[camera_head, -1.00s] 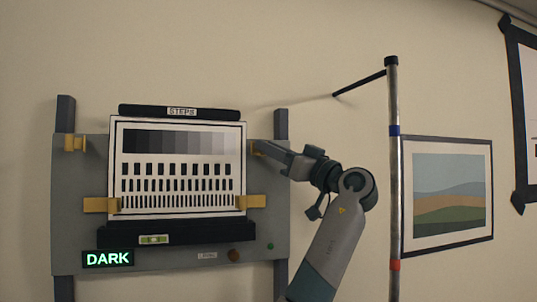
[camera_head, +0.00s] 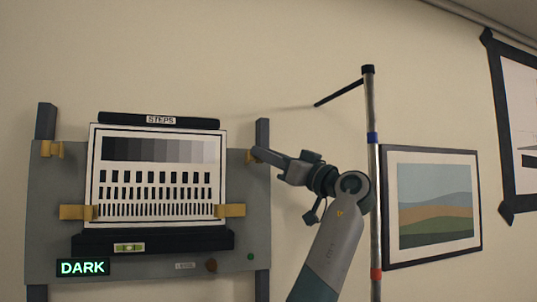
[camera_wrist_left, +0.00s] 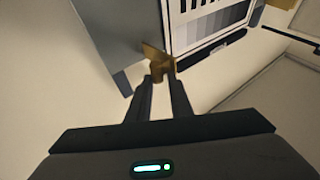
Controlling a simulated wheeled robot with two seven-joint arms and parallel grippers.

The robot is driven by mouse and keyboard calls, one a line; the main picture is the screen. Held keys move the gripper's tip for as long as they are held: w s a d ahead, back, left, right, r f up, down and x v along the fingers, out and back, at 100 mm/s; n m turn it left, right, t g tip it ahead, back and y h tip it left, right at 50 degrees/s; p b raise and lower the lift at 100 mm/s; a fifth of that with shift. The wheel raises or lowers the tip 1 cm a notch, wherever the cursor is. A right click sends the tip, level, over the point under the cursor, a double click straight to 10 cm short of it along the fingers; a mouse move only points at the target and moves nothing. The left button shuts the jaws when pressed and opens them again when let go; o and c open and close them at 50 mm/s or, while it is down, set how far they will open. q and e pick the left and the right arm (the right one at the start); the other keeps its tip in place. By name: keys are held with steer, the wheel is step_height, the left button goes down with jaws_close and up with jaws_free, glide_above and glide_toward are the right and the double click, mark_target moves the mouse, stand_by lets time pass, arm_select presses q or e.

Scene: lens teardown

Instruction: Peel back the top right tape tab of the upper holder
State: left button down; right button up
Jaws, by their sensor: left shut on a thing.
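The holder is a grey board (camera_head: 50,225) on dark posts. It bears a white chart (camera_head: 158,170) with grey steps and rows of black bars, under a black bar labelled STEPS (camera_head: 160,120). The top right tape tab (camera_head: 249,158) is yellow-tan and stands out to the right of the chart's edge. My left gripper (camera_head: 257,151) is shut on this tab. In the left wrist view the two fingertips (camera_wrist_left: 158,78) pinch the tab (camera_wrist_left: 153,55), partly hiding it. The top left tab (camera_head: 52,149) also stands clear of the chart. My right gripper is out of view.
Lower tabs (camera_head: 78,212) (camera_head: 230,211) lie over the chart's edges. A dark ledge (camera_head: 190,240) with a level and a DARK sign (camera_head: 83,267) are below. A banded pole (camera_head: 372,200) stands right of my arm, before a framed landscape (camera_head: 436,205).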

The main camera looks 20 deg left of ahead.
arm_select(q)
steer(key=shift+w+a+r, duration=0.1)
steer(key=shift+a+r, duration=0.15)
steer(key=shift+r, duration=0.05)
